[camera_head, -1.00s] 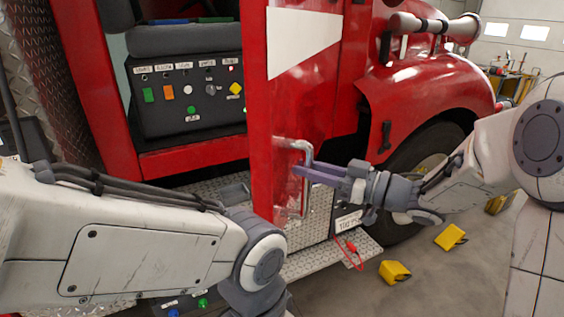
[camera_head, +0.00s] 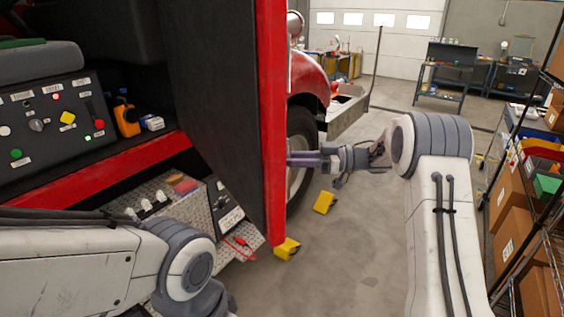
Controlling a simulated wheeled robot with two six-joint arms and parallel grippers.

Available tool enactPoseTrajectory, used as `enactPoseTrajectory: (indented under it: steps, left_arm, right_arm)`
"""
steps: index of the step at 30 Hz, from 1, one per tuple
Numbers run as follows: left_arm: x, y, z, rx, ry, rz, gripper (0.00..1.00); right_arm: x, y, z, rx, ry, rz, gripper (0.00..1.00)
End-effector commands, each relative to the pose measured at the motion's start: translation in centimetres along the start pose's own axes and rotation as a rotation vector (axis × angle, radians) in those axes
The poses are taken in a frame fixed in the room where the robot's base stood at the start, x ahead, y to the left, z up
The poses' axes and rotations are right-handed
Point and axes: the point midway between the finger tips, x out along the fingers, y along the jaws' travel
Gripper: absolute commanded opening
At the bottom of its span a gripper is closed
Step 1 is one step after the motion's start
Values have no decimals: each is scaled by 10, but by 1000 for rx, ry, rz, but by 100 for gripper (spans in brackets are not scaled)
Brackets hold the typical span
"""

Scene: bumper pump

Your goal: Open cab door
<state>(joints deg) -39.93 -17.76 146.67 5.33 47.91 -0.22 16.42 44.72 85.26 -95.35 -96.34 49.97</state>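The red cab door (camera_head: 271,120) stands swung out from the truck, edge-on to me, with its dark inner panel (camera_head: 215,95) facing the cab. The cab opening shows the control panel (camera_head: 55,120) inside.
Yellow wheel chocks (camera_head: 324,202) lie on the floor by the front wheel (camera_head: 300,150). A diamond-plate step (camera_head: 185,205) is below the cab. A shelf with boxes (camera_head: 530,200) stands at the right.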

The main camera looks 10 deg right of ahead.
Motion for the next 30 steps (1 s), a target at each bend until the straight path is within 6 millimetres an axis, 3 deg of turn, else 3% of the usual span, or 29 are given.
enactPoseTrajectory:
  steps: [6,18,19,21,30]
  left_arm:
    - [-3,0,0,1,0,0,50]
    - [-3,0,0,0,0,0,50]
    - [-3,0,0,0,0,0,50]
    - [-3,0,0,0,0,0,50]
    - [-2,0,0,0,0,0,50]
  right_arm:
    - [-1,11,-3,-6,3,-4,0]
    - [-2,13,-3,-9,0,-2,0]
    - [-2,13,-3,-9,0,-2,31]
    - [-3,12,-3,-8,0,-2,57]
    - [-7,11,-2,-5,0,-2,57]
